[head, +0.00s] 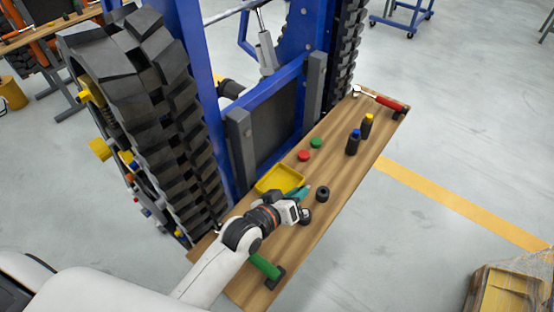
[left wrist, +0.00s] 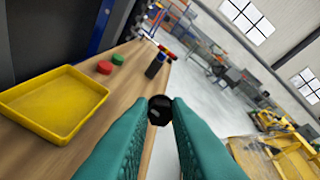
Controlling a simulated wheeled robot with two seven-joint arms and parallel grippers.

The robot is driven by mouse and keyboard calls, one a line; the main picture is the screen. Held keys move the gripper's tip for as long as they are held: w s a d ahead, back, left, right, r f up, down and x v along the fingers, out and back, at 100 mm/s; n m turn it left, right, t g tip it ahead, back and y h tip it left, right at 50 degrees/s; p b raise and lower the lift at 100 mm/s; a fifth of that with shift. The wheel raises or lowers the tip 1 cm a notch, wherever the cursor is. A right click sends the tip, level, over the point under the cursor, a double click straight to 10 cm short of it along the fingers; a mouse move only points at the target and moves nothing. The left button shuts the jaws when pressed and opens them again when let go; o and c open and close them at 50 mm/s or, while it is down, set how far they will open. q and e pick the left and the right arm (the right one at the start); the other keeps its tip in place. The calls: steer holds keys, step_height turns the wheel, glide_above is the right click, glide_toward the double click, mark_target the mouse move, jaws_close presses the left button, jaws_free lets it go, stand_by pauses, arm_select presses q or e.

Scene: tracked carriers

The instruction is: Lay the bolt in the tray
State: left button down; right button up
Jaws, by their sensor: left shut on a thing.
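My left gripper (head: 311,191) is low over the wooden bench, its teal fingers shut on a dark, round-ended piece that I take for the bolt (left wrist: 159,109). It shows between the fingertips in the left wrist view; its full shape is hidden. In the head view a black piece (head: 322,194) shows at the fingertips. The yellow tray (head: 280,178) lies on the bench just beyond the gripper. In the left wrist view the tray (left wrist: 62,131) is at the left, and its visible floor is empty. My right gripper is not in view.
On the bench (head: 342,165) are red (head: 304,155) and green (head: 316,142) round pieces, dark bottles with blue (head: 354,142) and yellow (head: 367,125) tops, and a red-handled tool (head: 388,103). A green-handled tool (head: 265,265) lies nearer. The blue-framed tracked carrier (head: 205,90) borders the bench.

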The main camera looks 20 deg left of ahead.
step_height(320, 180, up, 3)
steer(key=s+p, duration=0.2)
steer(key=p, duration=0.1)
arm_select(q)
steer(key=shift+w+a+f+m+g+y, duration=0.7)
steer(key=shift+w+a+f+m, duration=1.55)
steer(key=shift+w+a+m, duration=1.8)
steer(key=shift+n, duration=0.75)
steer(key=f+b, duration=0.2)
steer(key=f, duration=0.1)
steer(key=w+f+b, duration=0.1)
steer(key=f+b, duration=0.1)
steer(key=f, duration=0.1)
steer(key=a+f+b, duration=0.1)
steer(key=f+b, duration=0.2)
steer(key=shift+w, duration=0.35)
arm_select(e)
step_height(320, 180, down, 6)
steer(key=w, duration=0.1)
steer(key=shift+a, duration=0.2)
arm_select(q)
steer(key=c, duration=1.3)
jaws_free()
